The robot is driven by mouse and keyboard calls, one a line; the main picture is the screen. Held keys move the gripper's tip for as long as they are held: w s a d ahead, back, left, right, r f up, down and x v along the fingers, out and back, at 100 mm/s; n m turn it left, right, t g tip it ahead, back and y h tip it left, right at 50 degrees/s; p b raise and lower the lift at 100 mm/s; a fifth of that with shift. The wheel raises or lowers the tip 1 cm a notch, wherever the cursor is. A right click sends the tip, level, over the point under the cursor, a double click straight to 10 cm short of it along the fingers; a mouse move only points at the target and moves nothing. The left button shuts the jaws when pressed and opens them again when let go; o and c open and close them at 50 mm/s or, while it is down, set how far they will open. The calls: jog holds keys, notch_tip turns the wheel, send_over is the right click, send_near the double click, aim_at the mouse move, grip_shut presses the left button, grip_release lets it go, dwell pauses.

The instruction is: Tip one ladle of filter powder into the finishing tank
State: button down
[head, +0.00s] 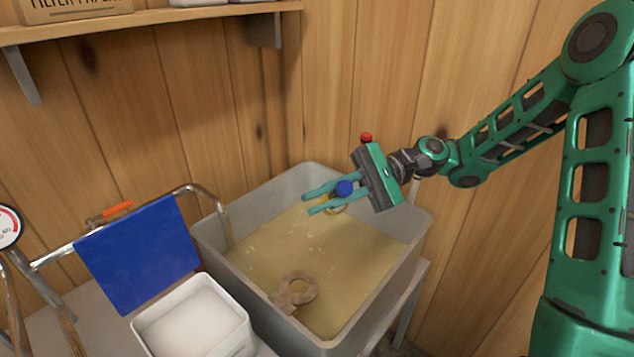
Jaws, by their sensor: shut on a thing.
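The grey finishing tank (212,242) is open-topped and holds a yellowish liquid with pale flecks on its surface. My gripper (307,205) is over the back right part of the tank. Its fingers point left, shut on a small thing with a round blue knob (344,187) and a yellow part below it. The fingers hide much of this thing, and I cannot tell whether it is the ladle. A white bin (245,347) of white powder stands left of the tank's front. A brown ring-shaped thing with a short stub (297,288) lies in the tank near its front.
A blue cloth or panel (140,255) hangs on a metal pipe left of the tank, with an orange handle (118,208) above it. A gauge (8,226) is at the left edge. A wooden shelf (180,15) runs along the plank wall above. The tank's top is open.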

jog(key=s+d+f+n+t, duration=0.1)
jog(key=s+f+n, duration=0.2)
jog(key=f+n, duration=0.4)
jog(key=shift+s+f+n+t, duration=0.3)
jog(key=shift+s+f+t, duration=0.1)
jog(key=shift+f, duration=1.1)
jog(key=shift+s, duration=0.1)
